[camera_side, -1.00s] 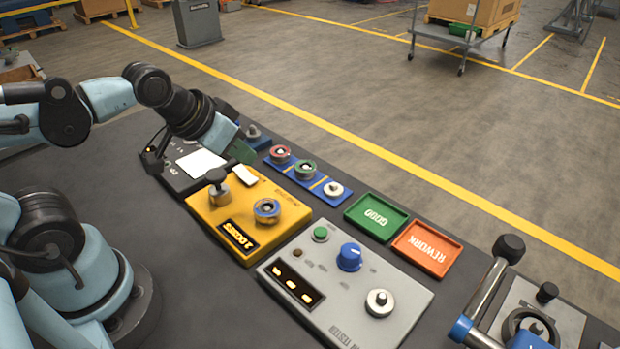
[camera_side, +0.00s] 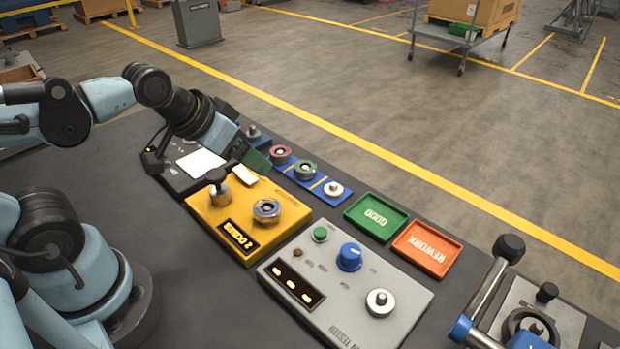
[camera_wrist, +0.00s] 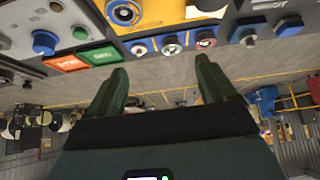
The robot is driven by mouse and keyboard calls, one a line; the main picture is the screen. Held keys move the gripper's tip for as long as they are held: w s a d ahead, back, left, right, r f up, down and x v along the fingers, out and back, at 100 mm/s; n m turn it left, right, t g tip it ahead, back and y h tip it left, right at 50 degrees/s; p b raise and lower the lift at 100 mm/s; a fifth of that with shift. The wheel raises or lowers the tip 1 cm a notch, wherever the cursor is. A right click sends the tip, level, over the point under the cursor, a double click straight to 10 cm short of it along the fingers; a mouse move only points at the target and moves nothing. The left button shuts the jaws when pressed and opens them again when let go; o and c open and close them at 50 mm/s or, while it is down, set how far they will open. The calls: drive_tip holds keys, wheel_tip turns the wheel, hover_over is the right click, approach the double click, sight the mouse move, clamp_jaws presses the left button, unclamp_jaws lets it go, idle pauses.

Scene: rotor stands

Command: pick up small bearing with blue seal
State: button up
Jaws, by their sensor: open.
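A small bearing with a blue ring (camera_side: 267,210) sits on the yellow box (camera_side: 228,237). It also shows at the top of the wrist view (camera_wrist: 123,13). My gripper (camera_side: 258,162) is above the bench, behind the yellow box and near the left end of the blue rack (camera_side: 318,184). In the wrist view its two green fingers (camera_wrist: 162,75) are spread apart with nothing between them. The rack carries a red-ringed bearing (camera_side: 280,154), a green-ringed bearing (camera_side: 305,169) and a bare silver post (camera_side: 333,188).
A green GOOD tray (camera_side: 356,222) and an orange REWORK tray (camera_side: 410,263) lie empty to the right of the rack. A grey tester (camera_side: 325,318) with a blue knob stands in front. A knobbed post (camera_side: 219,186) rises from the yellow box beside the blue-ringed bearing.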

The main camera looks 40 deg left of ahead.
wheel_tip(320, 180, up, 3)
drive_tip(key=n+g, duration=0.2)
drive_tip(key=g, duration=0.5)
hover_over(267, 208)
drive_tip(key=f, duration=0.6)
drive_tip(key=shift+w+d+f, duration=0.2)
drive_tip(key=shift+w+f, duration=0.05)
drive_tip(key=shift+s+a+f, duration=0.1)
drive_tip(key=shift+s+f, duration=0.05)
drive_tip(key=shift+f, duration=1.3)
drive_tip(key=shift+s+a+f, duration=0.1)
drive_tip(key=shift+f, duration=1.35)
drive_tip(key=shift+c, duration=0.5)
drive_tip(key=c, duration=1.1)
drive_tip(key=shift+r, duration=0.15)
